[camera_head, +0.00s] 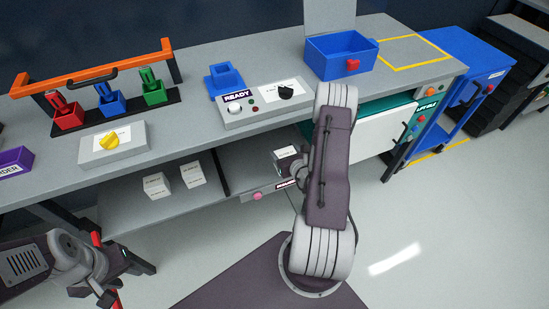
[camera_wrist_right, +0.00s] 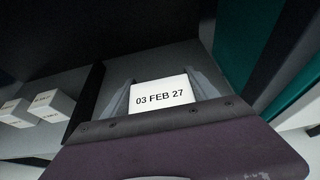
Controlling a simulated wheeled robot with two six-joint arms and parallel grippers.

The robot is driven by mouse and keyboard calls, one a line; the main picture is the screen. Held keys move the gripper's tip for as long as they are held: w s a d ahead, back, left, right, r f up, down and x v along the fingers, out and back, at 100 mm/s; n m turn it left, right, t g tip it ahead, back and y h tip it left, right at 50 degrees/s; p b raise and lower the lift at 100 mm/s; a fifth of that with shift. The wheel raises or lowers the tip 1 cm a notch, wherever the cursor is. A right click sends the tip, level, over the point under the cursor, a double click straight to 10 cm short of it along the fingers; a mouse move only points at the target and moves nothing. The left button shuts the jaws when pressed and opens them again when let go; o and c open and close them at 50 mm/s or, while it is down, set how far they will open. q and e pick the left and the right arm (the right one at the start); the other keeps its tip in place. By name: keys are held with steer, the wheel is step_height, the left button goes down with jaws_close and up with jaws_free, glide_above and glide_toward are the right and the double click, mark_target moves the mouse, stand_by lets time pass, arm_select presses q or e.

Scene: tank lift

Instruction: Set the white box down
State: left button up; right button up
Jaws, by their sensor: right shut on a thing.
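My right gripper (camera_wrist_right: 161,83) is shut on a white box (camera_wrist_right: 163,92) labelled "03 FEB 27", with one finger on each side of it. In the head view this white box (camera_head: 285,152) is at the lower shelf's level, just under the tabletop's front edge. My right arm partly hides the gripper there, and I cannot tell whether the box touches the shelf. My left gripper (camera_head: 112,286) is at the lower left, away from the box; its fingers are unclear.
Two other white boxes (camera_head: 157,184) (camera_head: 192,173) stand on the lower shelf (camera_head: 130,207), left of a dark divider. On the table (camera_head: 190,88) are a blue bin (camera_head: 340,66), a READY panel (camera_head: 255,110) and an orange-barred rack (camera_head: 95,68). A white-and-teal unit (camera_head: 385,132) is to the right.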

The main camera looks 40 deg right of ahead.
steer(key=w+f, duration=0.1)
steer(key=f, duration=0.1)
steer(key=w+f+b, duration=0.1)
steer(key=w+f, duration=0.1)
steer(key=w+d+f, duration=0.1)
steer(key=w+f, duration=0.1)
steer(key=shift+f+b, duration=0.15)
steer(key=shift+b, duration=0.15)
steer(key=shift+w+f, duration=0.1)
steer(key=shift+f, duration=0.3)
steer(key=shift+r, duration=0.1)
steer(key=shift+f, duration=0.2)
steer(key=o, duration=1.5)
steer(key=shift+r, duration=0.1)
